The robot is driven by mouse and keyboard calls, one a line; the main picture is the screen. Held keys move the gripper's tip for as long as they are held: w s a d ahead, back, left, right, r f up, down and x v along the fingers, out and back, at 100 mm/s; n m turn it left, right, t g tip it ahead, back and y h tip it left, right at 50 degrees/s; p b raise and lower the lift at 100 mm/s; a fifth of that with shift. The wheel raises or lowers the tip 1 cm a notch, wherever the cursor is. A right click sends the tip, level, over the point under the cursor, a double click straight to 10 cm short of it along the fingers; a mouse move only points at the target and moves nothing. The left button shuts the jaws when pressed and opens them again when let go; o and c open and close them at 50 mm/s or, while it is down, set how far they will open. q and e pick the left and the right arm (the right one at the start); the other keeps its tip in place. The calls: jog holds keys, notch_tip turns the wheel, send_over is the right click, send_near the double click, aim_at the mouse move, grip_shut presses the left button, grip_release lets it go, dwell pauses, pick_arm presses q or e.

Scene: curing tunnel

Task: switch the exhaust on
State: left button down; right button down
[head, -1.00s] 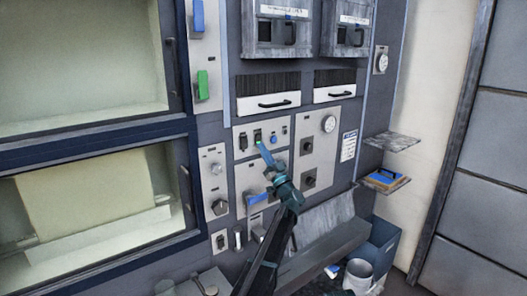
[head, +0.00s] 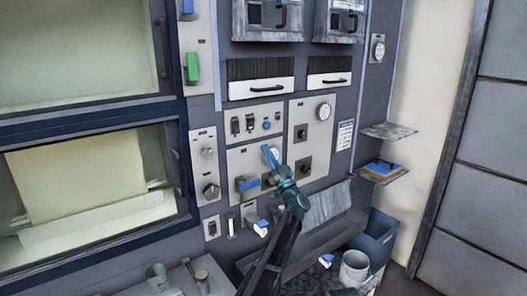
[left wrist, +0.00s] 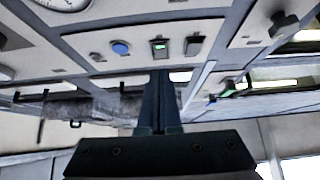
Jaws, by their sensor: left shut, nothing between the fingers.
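A grey control panel (head: 258,117) on the machine front carries a row of small controls. From left to right in the head view they are a dark switch (head: 235,126), a dark switch with a green lit part (head: 250,125), a blue round button (head: 266,125) and a smaller control. The left wrist view shows the green-lit switch (left wrist: 159,47), the blue button (left wrist: 120,48) and another dark switch (left wrist: 193,45). Labels are too small to read, so I cannot tell which is the exhaust. My left gripper (head: 266,149) is shut and empty, below and right of the green-lit switch, apparently clear of it.
A lower panel (head: 238,163) has a blue lever (head: 248,183) close left of my arm. A panel with a gauge and black knobs (head: 302,137) stands to the right. Two small shelves (head: 389,131) jut out farther right. A white bucket (head: 354,268) is on the floor.

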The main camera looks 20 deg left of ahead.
pick_arm(q)
jog(key=f+b, duration=0.1)
jog(key=s+d+f, duration=0.1)
jog(key=d+f+b, duration=0.1)
jog(key=f, duration=0.1)
jog(key=shift+s+b, duration=0.35)
jog(key=shift+s, duration=0.05)
jog(key=shift+d, duration=0.1)
